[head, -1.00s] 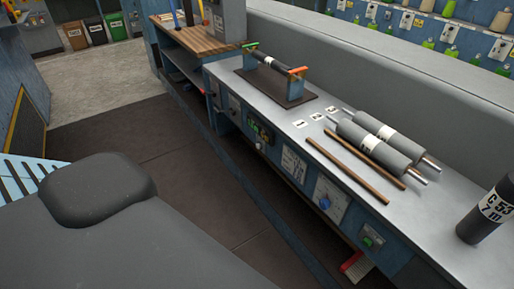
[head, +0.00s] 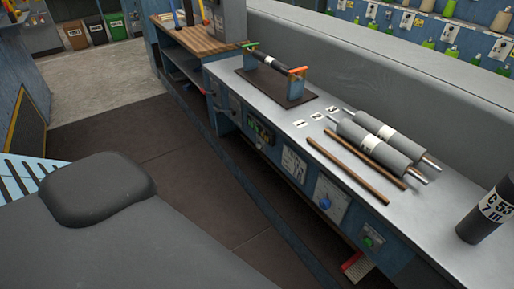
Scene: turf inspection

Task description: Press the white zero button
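A small dark panel with green markings (head: 261,132) is set in the blue front of the long workbench, below the roller stand. A small pale spot (head: 259,146) shows at its lower edge; it is too small to tell whether it is the white zero button. Neither of my grippers is in view.
The grey bench top (head: 296,117) carries a dark roller on a stand (head: 265,60), two grey rollers (head: 375,140), two thin wooden rods (head: 355,165) and a black labelled cylinder (head: 487,212). A blue knob (head: 325,203) and a green button (head: 368,241) sit on the front. Dark floor (head: 150,140) is clear.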

